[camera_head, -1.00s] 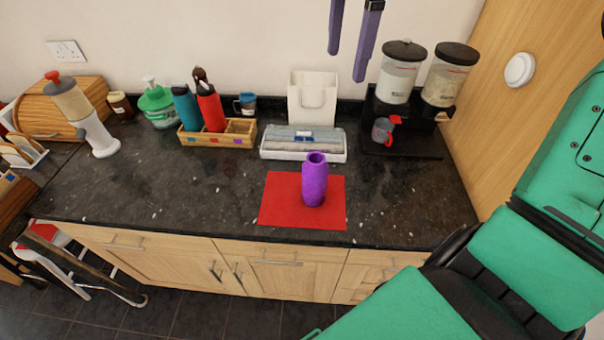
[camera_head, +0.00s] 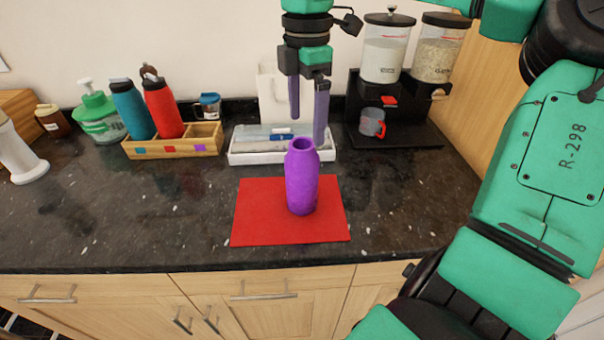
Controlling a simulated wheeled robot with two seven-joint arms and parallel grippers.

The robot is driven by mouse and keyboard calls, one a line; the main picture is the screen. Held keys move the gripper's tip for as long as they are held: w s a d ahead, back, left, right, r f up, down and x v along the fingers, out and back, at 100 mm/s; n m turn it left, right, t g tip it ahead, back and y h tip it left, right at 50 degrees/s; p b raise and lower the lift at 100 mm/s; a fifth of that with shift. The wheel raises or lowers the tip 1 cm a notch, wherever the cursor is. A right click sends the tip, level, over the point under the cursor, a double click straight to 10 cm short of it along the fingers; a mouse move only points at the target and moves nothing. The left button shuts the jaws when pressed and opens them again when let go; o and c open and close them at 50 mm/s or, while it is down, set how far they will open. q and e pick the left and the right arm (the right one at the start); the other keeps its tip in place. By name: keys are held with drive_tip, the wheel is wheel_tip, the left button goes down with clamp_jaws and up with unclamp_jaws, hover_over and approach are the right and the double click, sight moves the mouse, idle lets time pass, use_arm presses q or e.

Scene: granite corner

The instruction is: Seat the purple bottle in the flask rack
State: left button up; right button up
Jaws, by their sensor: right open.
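The purple bottle (camera_head: 301,180) stands upright on a red mat (camera_head: 257,222) on the dark counter. The wooden flask rack (camera_head: 174,150) sits to its left, farther back. A teal flask (camera_head: 132,110) and a red flask (camera_head: 162,105) stand in its left and middle places; the right-hand place, marked purple, looks empty. My right gripper (camera_head: 308,130) is open and empty, its two purple fingers pointing down just above the bottle's mouth and apart from it. My left gripper is not in view.
A white tray (camera_head: 240,155) lies behind the bottle. A black stand with two dispensers (camera_head: 385,50) and a grey cup (camera_head: 371,122) is at the back right. A green pump bottle (camera_head: 99,117) stands left of the rack. The counter left of the mat is clear.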

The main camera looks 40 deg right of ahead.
sight(302, 157)
drive_tip(key=f, duration=0.3)
drive_tip(key=f+p, duration=0.1)
drive_tip(key=f, duration=0.2)
drive_tip(key=f+p, duration=0.1)
drive_tip(key=f, duration=0.2)
drive_tip(key=shift+w+a, duration=0.25)
drive_tip(key=shift+d+f, duration=0.1)
drive_tip(key=shift+f, duration=0.15)
clamp_jaws()
